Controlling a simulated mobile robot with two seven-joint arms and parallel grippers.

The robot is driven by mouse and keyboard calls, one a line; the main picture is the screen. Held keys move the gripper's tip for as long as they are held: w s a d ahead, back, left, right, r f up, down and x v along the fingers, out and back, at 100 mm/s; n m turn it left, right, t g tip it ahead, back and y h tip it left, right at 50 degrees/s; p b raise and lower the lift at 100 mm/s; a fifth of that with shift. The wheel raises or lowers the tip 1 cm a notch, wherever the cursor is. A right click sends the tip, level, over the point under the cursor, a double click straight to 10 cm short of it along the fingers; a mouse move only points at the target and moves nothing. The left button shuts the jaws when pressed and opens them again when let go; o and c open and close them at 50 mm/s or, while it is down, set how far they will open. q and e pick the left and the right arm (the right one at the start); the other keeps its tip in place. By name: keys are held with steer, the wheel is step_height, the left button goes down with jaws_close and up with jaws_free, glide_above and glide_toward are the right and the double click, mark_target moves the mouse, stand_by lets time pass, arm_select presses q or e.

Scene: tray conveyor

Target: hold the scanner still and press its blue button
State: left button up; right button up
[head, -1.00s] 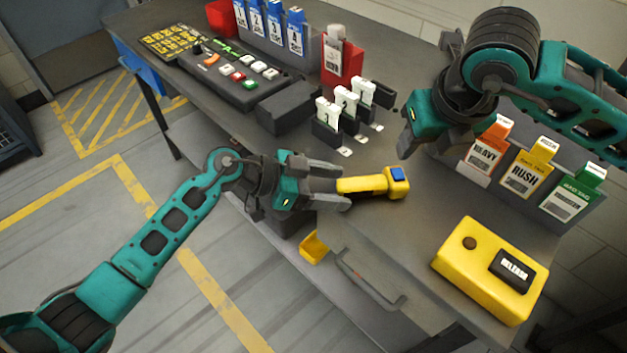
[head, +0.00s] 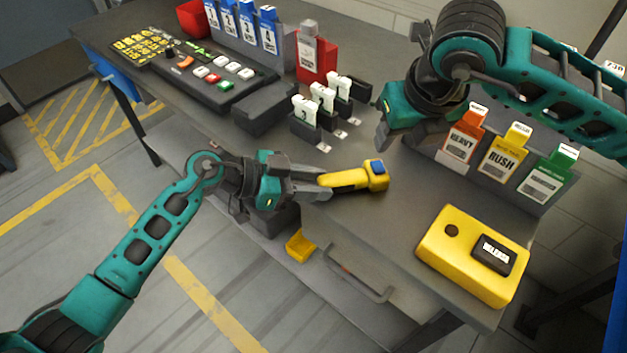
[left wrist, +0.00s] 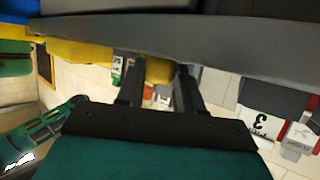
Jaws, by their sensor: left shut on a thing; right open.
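The yellow scanner (head: 345,179) lies at the near edge of the grey table, its blue button (head: 377,166) facing up on the head at its right end. My left gripper (head: 322,184) is shut on the left end of the scanner's handle. In the left wrist view, the scanner's yellow end (left wrist: 159,70) shows between the dark fingers (left wrist: 158,88). My right gripper (head: 383,137) is open and empty, above the table, up and slightly right of the blue button and apart from it. Its fingers are largely hidden by its own hand.
A yellow box (head: 472,255) with a dark labelled button stands at right front. Card holders, including RUSH (head: 504,150), stand behind it. Numbered white cards (head: 322,97) stand beyond the scanner. A drawer handle (head: 358,280) and small yellow bin (head: 300,246) are below the table edge.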

jaws_close()
stand_by(1.6)
